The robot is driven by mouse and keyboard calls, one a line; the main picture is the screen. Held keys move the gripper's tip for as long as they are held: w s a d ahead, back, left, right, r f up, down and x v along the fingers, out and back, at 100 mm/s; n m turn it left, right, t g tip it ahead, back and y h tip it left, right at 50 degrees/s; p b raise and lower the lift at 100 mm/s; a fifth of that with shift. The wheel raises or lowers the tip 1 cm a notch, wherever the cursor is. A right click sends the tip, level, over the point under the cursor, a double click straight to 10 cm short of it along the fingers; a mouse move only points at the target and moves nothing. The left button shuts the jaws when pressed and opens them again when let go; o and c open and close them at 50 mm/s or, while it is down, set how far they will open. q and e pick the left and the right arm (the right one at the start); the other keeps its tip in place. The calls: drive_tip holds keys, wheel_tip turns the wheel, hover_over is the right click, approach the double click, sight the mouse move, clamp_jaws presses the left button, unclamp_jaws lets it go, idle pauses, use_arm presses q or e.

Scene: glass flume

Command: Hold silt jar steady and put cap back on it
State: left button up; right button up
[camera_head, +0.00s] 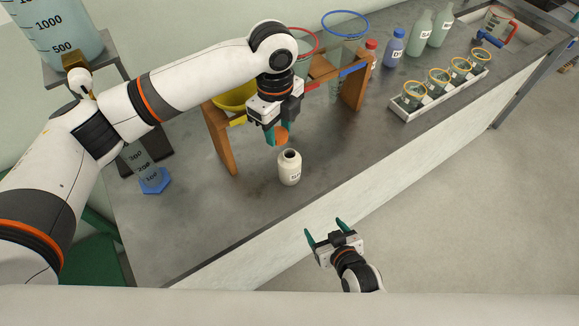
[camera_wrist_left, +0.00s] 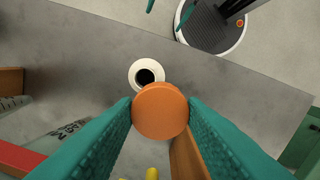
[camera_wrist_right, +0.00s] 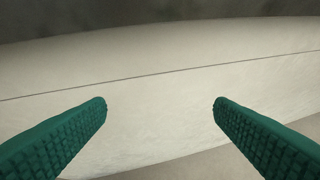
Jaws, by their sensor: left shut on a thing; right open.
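In the left wrist view the cap (camera_wrist_left: 160,111) sits between the teal fingers, beside the jar mouth and partly over the jar. My right gripper (camera_head: 325,229) is open and empty, in front of the bench, apart from the jar.
A wooden rack (camera_head: 222,139) with funnels stands behind the left gripper. A measuring cylinder with a blue base (camera_head: 155,181) stands left. A white tray (camera_head: 437,97) of beakers and several bottles (camera_head: 395,47) are at the right. The bench around the jar is clear.

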use_arm(q)
drive_tip(key=shift+w+d+m, duration=0.15)
drive_tip(key=shift+d+m, duration=0.25)
drive_tip(key=shift+m, duration=0.9)
drive_tip(key=shift+w+d+m, duration=0.1)
drive_tip(key=shift+d+m, duration=0.3)
drive_tip(key=shift+m, duration=0.9)
drive_tip(key=shift+w+d+m, duration=0.15)
drive_tip(key=shift+d+m, duration=0.25)
drive_tip(key=shift+m, duration=0.9)
use_arm(e)
drive_tip(key=w+a+r+t+y, duration=0.1)
drive_tip(key=a+r+t, duration=0.2)
drive_tip(key=r, duration=0.3)
drive_tip(key=w+a+r+t+y, duration=0.2)
drive_tip(key=r+t, duration=0.1)
drive_tip(key=r, duration=0.4)
drive_tip(key=shift+a+r+n, duration=0.3)
drive_tip(key=shift+a, duration=0.1)
drive_tip(key=shift+w, duration=0.25)
drive_tip(key=x, duration=1.1)
drive_tip(key=shift+w+a, duration=0.15)
drive_tip(key=shift+w, duration=0.25)
drive_tip(key=c, duration=1.5)
use_arm(q)
hover_over(290, 153)
drive_tip(key=shift+f, duration=2.45)
use_arm(e)
drive_tip(key=shift+o, duration=0.2)
